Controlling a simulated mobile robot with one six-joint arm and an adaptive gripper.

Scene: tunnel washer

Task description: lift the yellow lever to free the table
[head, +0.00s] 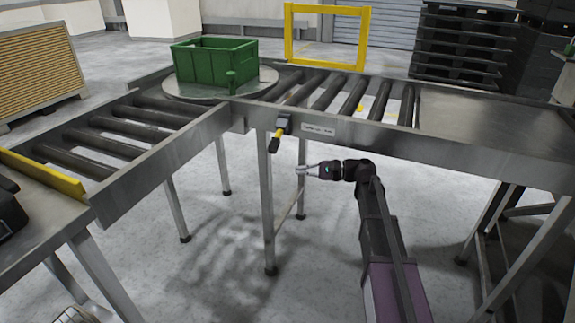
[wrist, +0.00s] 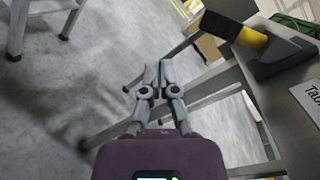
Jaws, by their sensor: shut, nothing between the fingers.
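The yellow lever (head: 278,136) with a black grip end hangs tilted downward from a grey bracket on the conveyor's side rail. In the wrist view the lever (wrist: 250,39) shows at upper right, its black end pointing up and left. My gripper (head: 311,171) is below and to the right of the lever in the head view, apart from it. In the wrist view my gripper (wrist: 158,68) is shut and empty. The round turntable (head: 190,92) at the conveyor corner bears a green crate (head: 214,65).
A label (head: 318,129) is on the rail right of the lever. Roller tracks (head: 130,125) run left and right from the turntable. A table leg (head: 266,215) stands below the lever. A yellow frame (head: 327,10) rises behind. The floor under the conveyor is mostly open.

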